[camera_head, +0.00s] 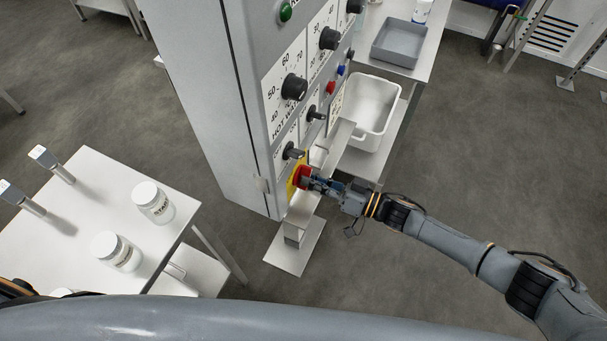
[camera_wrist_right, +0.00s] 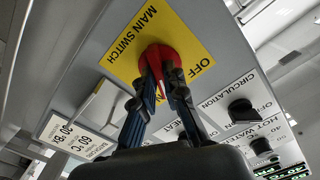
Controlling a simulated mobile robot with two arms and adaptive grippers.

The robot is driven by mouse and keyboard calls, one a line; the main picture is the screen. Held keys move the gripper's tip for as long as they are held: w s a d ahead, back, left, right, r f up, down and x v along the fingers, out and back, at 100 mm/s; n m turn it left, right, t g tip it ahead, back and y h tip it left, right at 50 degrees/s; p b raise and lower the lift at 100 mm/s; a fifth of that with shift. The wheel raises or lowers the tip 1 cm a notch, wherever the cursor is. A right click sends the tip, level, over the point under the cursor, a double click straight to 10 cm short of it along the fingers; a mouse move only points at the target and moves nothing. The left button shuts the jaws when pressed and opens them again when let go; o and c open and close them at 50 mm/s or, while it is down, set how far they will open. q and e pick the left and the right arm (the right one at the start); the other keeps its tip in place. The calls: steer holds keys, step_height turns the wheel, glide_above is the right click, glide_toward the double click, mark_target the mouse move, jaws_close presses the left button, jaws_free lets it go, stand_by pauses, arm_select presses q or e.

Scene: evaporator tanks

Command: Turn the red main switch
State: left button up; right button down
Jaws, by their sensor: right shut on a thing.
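The red main switch (camera_head: 301,175) sits on a yellow plate low on the grey control cabinet (camera_head: 205,90). In the right wrist view the red switch (camera_wrist_right: 160,60) shows at the middle of the yellow plate (camera_wrist_right: 122,45), which reads "MAIN SWITCH" and "OFF". My right gripper (camera_head: 314,181) reaches in from the right in the head view. Its two blue and black fingers (camera_wrist_right: 160,82) are shut on the red switch, one on each side of its grip. The fingers hide part of the switch. My left gripper is not in view.
Black knobs (camera_head: 293,87) and small red and blue buttons (camera_head: 331,87) lie above the switch on the panel. A white tub (camera_head: 368,110) and a grey tray (camera_head: 399,42) stand behind. A white table (camera_head: 90,180) with jars (camera_head: 152,202) is at left.

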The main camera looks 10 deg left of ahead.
steer(key=shift+m, duration=1.7)
steer(key=c, duration=1.3)
jaws_free()
steer(key=v, duration=1.2)
